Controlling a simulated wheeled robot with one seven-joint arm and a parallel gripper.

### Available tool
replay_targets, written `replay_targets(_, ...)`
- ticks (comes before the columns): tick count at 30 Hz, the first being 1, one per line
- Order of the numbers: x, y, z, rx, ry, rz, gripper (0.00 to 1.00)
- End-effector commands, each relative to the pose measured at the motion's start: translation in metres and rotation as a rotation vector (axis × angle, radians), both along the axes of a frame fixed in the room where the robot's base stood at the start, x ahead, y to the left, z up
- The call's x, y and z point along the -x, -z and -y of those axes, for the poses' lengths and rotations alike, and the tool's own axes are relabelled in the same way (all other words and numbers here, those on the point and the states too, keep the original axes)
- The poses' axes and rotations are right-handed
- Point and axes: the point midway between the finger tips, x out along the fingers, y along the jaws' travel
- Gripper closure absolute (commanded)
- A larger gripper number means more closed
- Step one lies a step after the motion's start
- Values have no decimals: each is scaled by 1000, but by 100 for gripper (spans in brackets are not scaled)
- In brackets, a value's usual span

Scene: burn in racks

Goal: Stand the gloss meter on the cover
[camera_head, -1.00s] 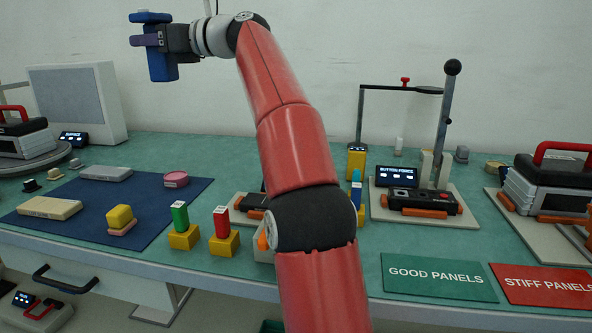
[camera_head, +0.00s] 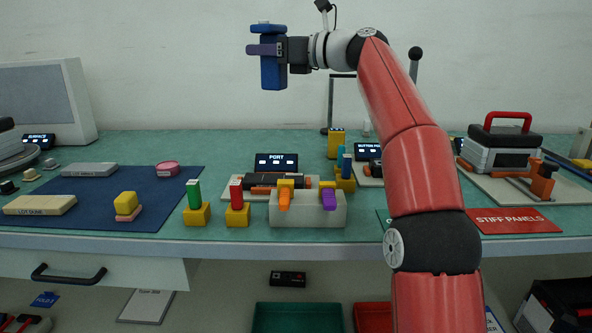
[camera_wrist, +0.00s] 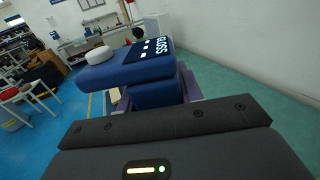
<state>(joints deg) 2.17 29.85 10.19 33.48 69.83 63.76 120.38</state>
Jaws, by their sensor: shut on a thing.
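The gloss meter (camera_head: 273,72) is a blue block with a wider blue top, held upright in the air in front of the wall, high above the bench. My gripper (camera_head: 262,50) is shut on it, with purple fingers around its upper body. The wrist view shows its top with a dark label reading GLOSS (camera_wrist: 152,49) and a white round knob (camera_wrist: 98,54). I cannot tell for sure which thing is the cover. A case with a red handle (camera_head: 500,158) stands on a pale base at the right.
A dark blue mat (camera_head: 130,190) with several small items lies at the left of the green bench. Yellow-based pieces, a grey holder (camera_head: 308,208) and the PORT display (camera_head: 277,162) stand in the middle. My arm hides part of the bench right of centre.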

Motion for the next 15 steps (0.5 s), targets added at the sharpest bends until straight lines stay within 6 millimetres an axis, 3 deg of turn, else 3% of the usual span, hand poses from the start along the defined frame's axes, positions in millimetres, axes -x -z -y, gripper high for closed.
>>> replay_targets(9,0,88,0,0,1,-2,91)
replay_targets(15,0,133,0,-1,0,-2,91)
